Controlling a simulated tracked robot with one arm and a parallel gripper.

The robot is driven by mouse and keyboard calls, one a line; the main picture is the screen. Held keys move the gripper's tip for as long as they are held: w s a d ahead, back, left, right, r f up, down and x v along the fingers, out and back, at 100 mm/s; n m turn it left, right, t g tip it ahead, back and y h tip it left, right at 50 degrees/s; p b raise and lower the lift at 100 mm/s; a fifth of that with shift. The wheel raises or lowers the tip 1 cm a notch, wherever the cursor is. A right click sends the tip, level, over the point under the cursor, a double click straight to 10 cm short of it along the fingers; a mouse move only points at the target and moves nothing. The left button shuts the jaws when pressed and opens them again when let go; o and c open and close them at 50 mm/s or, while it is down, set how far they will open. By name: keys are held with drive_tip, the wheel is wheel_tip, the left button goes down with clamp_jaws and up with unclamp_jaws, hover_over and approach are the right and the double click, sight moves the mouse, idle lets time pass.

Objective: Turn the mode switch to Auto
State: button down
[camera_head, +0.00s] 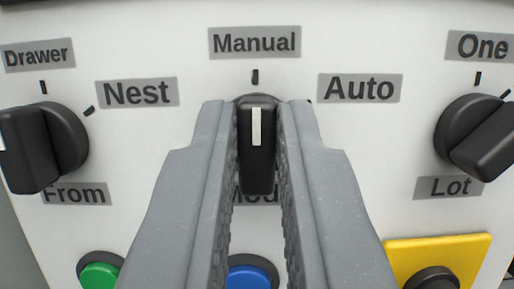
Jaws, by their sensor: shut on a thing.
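The mode switch (257,172) is a black knob with a white pointer line, in the middle of the panel. Its white line points straight up at the tick under the Manual label (255,41). The Auto label (359,88) is up and to the right of the knob. My gripper (258,112) is shut on the knob's handle, one grey finger on each side. The fingers hide most of the label below the knob and probably the tick by Auto.
A Drawer/Nest selector knob (38,148) is at the left and a One/Lot selector knob (480,140) at the right. Below are a green button (100,276), a blue button (249,279) between my fingers, and a black control on a yellow plate (455,252).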

drive_tip(key=shift+m, duration=0.3)
drive_tip(key=m+h+p, duration=0.1)
drive_tip(key=m+p, duration=0.1)
drive_tip(key=m+h+p, duration=0.1)
drive_tip(key=m+p, duration=0.1)
drive_tip(key=m+h+p, duration=0.1)
drive_tip(key=m+p, duration=0.1)
drive_tip(key=shift+r+m+g, duration=0.3)
drive_tip(key=shift+m+g, duration=0.1)
drive_tip(key=m+g+h+p, duration=0.1)
drive_tip(key=m+p, duration=0.3)
drive_tip(key=shift+f+m, duration=0.15)
drive_tip(key=shift+m, duration=0.25)
drive_tip(key=shift+f+m+g+h+p, duration=0.1)
drive_tip(key=shift+m+g+h+p, duration=0.3)
drive_tip(key=shift+m+p, duration=0.5)
drive_tip(key=shift+d+f+m, duration=0.1)
drive_tip(key=shift+m, duration=0.2)
drive_tip(key=c, duration=1.5)
unclamp_jaws()
drive_tip(key=shift+o, duration=0.2)
